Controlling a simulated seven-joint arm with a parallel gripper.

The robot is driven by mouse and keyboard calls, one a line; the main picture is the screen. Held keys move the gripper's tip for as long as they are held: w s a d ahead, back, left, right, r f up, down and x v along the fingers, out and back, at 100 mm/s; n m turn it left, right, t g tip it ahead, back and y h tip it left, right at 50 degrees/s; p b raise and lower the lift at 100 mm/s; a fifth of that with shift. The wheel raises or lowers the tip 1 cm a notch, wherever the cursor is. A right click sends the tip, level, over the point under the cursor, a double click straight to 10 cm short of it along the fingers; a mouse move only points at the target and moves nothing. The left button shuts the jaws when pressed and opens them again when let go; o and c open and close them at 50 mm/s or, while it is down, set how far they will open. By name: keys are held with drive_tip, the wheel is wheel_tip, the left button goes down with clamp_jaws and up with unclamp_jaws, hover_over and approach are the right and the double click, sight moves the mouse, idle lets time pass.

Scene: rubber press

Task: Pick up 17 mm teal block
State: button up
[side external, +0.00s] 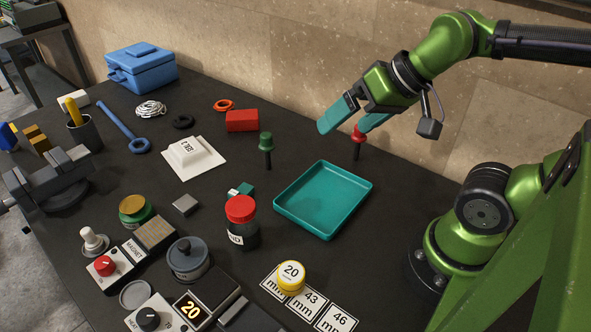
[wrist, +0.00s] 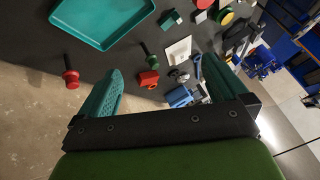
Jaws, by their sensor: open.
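A small teal block (side external: 246,188) lies on the dark bench, just behind the red-capped jar, which hides part of it in the side view. A whitish face shows at its left end. In the wrist view a small teal piece (wrist: 171,18) shows near the top, right of the teal tray. My gripper (side external: 344,128) is raised above the back edge of the bench, behind the tray and well away from the block. Its teal fingers are apart with nothing between them; the wrist view also shows the open gripper (wrist: 162,66).
A teal tray (side external: 322,200) stands between the block and my arm's base. The red-capped jar (side external: 241,222) is close in front of the block. A green-topped peg (side external: 266,146) and a red-topped peg (side external: 358,137) stand upright behind.

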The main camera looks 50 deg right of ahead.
drive_tip(key=n+g+h, duration=0.2)
drive_tip(key=n+g, duration=0.4)
drive_tip(key=g, duration=0.1)
hover_over(239, 188)
drive_tip(key=s, duration=0.2)
wheel_tip(239, 188, down, 8)
wheel_tip(239, 188, down, 10)
drive_tip(key=shift+a+f, duration=0.15)
drive_tip(key=shift+w+a+f, duration=0.15)
drive_tip(key=shift+a+f, duration=0.05)
drive_tip(key=shift+f, duration=1.3)
drive_tip(key=shift+w+a+f, duration=0.1)
drive_tip(key=shift+a+f, duration=0.05)
drive_tip(key=shift+f, duration=1.3)
drive_tip(key=shift+c, duration=0.3)
drive_tip(key=c, duration=1.1)
